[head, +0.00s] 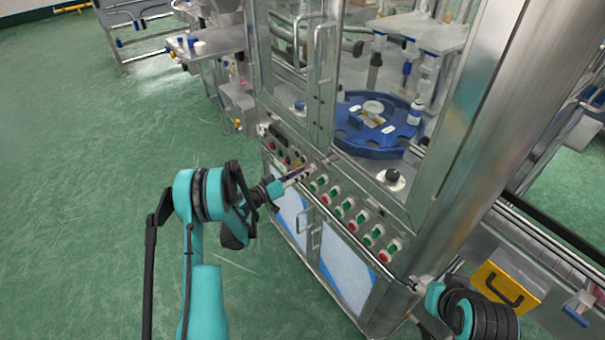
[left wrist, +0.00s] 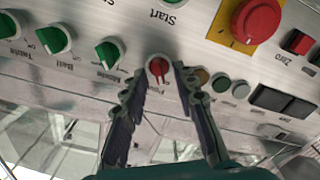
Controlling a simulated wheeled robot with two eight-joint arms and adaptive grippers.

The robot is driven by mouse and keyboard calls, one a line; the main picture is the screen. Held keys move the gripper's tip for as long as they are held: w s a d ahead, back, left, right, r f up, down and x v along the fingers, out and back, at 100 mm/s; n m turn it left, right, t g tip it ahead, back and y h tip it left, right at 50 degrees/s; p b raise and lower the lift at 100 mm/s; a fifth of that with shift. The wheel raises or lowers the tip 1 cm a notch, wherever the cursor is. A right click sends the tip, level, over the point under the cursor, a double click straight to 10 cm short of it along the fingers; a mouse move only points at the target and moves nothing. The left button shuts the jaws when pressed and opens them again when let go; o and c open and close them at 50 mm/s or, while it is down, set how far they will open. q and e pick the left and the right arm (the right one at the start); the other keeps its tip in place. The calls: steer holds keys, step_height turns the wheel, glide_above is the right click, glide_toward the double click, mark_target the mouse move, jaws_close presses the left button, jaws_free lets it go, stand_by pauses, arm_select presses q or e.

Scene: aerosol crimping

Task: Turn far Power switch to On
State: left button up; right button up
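The red Power switch (left wrist: 158,68) is a round red knob on the metal control panel, seen upside down in the left wrist view. Its printed label is partly hidden by a finger. My left gripper (left wrist: 161,74) has its two dark fingers spread, one tip on each side of this knob. The tips are close to the knob; I cannot tell whether they touch it. In the head view my left gripper (head: 300,172) reaches the panel at the machine's front. My right gripper (head: 427,292) is low at the right, by the machine's corner, its fingers unclear.
A blue turntable (head: 375,125) sits behind glass. Green floor is open at left.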

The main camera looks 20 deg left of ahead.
arm_select(q)
jaws_close()
steer(key=shift+s+d+m+b, duration=0.1)
steer(key=shift+m+b, duration=1.35)
steer(key=shift+m, duration=1.45)
steer(key=shift+s+d+m+b, duration=0.1)
steer(key=shift+m+b, duration=1.35)
steer(key=shift+m, duration=1.75)
